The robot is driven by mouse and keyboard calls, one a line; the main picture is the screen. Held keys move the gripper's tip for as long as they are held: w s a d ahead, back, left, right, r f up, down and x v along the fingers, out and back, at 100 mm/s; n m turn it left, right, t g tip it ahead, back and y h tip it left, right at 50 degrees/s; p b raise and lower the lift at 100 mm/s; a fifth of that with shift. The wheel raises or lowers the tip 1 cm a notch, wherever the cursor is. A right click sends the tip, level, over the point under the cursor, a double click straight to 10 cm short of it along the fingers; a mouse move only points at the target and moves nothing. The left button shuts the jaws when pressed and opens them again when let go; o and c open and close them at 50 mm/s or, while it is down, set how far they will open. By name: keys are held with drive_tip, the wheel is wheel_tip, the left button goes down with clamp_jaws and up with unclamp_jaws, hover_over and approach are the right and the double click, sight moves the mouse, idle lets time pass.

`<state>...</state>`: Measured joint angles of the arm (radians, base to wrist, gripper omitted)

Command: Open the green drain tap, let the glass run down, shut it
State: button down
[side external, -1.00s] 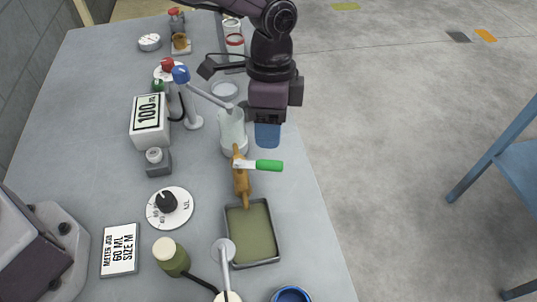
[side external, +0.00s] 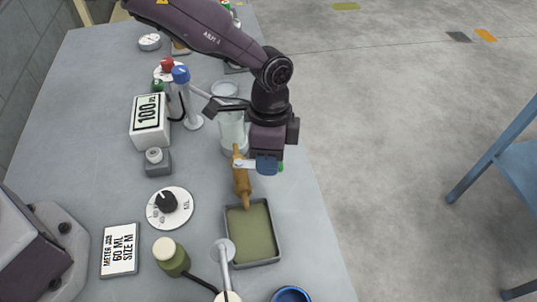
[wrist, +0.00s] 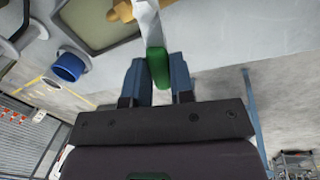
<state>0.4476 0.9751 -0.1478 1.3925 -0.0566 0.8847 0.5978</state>
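The drain tap's green handle (wrist: 157,67) lies between the two blue fingers of my gripper (wrist: 157,78) in the wrist view. The fingers are close along both sides of it; whether they press on it is unclear. In the side view my gripper (side external: 267,166) covers most of the handle, and a bit of green (side external: 281,167) shows at its right. The handle's white arm runs left to the brass tap (side external: 241,182), pointing to the right. The glass (side external: 232,130) stands behind the tap, partly hidden by my gripper. Its liquid level is hard to make out.
A tray with an olive bottom (side external: 251,235) lies in front of the tap. A scale reading 100 (side external: 151,120), a dial (side external: 169,207) and a card reading 60 ML (side external: 119,250) lie to the left. A blue cup (side external: 291,295) is at the front edge.

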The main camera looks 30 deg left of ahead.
drive_tip(key=shift+w+a+r+n+h, duration=0.15)
drive_tip(key=shift+w+a+n, duration=0.2)
drive_tip(key=shift+n, duration=0.6)
drive_tip(key=shift+w+a+f+n+h, duration=0.1)
drive_tip(key=shift+w+a+n+h, duration=0.2)
drive_tip(key=shift+n, duration=0.65)
drive_tip(key=c, duration=1)
unclamp_jaws()
drive_tip(key=shift+d, duration=0.1)
drive_tip(key=v, duration=1.3)
drive_tip(key=shift+s, duration=0.2)
drive_tip(key=shift+d, duration=0.1)
